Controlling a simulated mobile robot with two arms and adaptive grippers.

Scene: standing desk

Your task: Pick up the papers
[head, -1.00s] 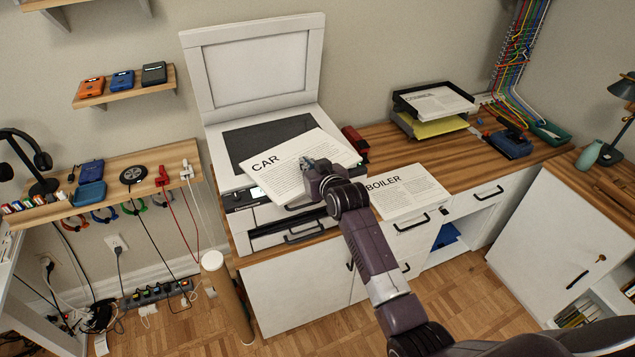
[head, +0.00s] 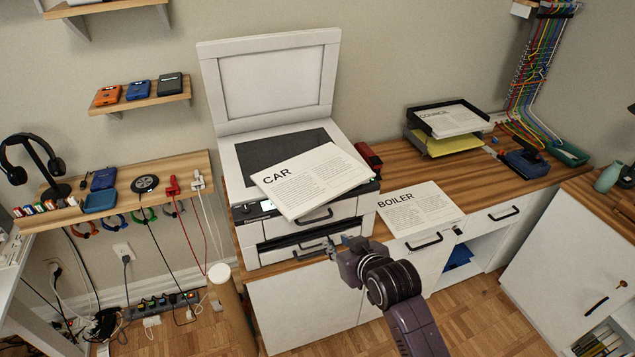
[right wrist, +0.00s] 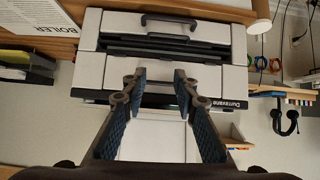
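The CAR papers (head: 312,180) are a white stack lying askew on the open printer (head: 238,160), with one corner over its front edge. The BOILER papers (head: 420,208) lie at the desk's front edge, right of the printer. They also show upside down in the right wrist view (right wrist: 38,14). The COUNCIL papers (head: 450,119) lie in the black tray at the back. My right gripper (head: 337,247) is in front of the printer's drawers, below and apart from the CAR papers. In the right wrist view its fingers (right wrist: 159,78) are spread and empty. My left gripper is not in view.
The raised printer lid (head: 270,75) stands behind the CAR papers. A red object (head: 368,157) sits beside the printer. Bare wooden desk (head: 470,175) lies between the BOILER papers and the black tray (head: 412,112). A brown tube (head: 230,305) stands at the lower left.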

